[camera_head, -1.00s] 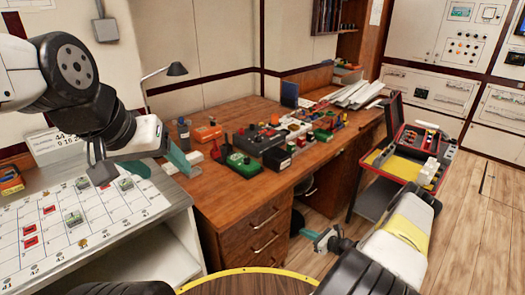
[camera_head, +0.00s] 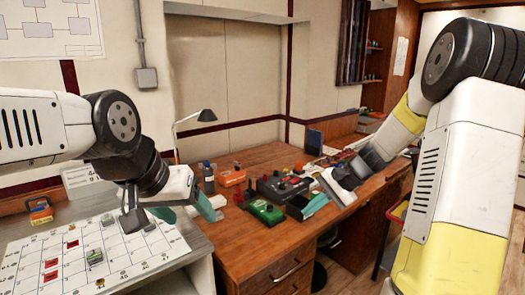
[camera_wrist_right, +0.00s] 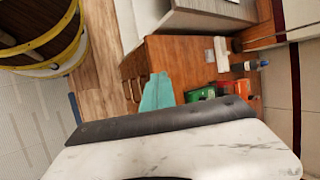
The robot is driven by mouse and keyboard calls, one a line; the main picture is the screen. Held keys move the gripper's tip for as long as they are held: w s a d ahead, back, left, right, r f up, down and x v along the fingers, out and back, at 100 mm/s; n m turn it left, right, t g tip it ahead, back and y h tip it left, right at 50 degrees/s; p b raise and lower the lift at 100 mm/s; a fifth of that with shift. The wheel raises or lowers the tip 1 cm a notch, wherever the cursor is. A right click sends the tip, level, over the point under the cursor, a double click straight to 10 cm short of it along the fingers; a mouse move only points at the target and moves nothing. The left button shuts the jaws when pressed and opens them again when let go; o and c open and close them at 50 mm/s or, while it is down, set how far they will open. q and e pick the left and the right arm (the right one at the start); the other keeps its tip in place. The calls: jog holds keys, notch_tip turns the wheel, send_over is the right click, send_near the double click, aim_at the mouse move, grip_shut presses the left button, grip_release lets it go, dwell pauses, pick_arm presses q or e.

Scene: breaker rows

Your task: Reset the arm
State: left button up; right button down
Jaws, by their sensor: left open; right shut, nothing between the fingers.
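My left gripper (camera_head: 187,211) has teal fingers spread apart and empty; it is above the right edge of the gridded board. My right gripper (camera_head: 308,206) hangs over the front of the wooden desk, its teal fingers together with nothing between them. They also show in the right wrist view (camera_wrist_right: 156,92), in front of the desk. My right arm (camera_head: 455,170) is raised, bent at the elbow, and fills the right of the head view.
The gridded board (camera_head: 60,258) holds red and green pieces. On the desk (camera_head: 245,235) stand a green box (camera_head: 263,211), a dark switch box (camera_head: 283,187), an orange box (camera_head: 230,176) and a lamp (camera_head: 205,116). Clear desk surface lies in front of the green box.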

jog(key=s+r+n+t+h, duration=0.2)
jog(key=s+r+n, duration=0.2)
jog(key=s+r, duration=0.3)
jog(key=s+r+n+t+h, duration=0.2)
jog(key=s+r+n, duration=0.3)
jog(key=s, duration=1)
jog(key=shift+r+h, duration=0.7)
jog(key=shift+r, duration=0.2)
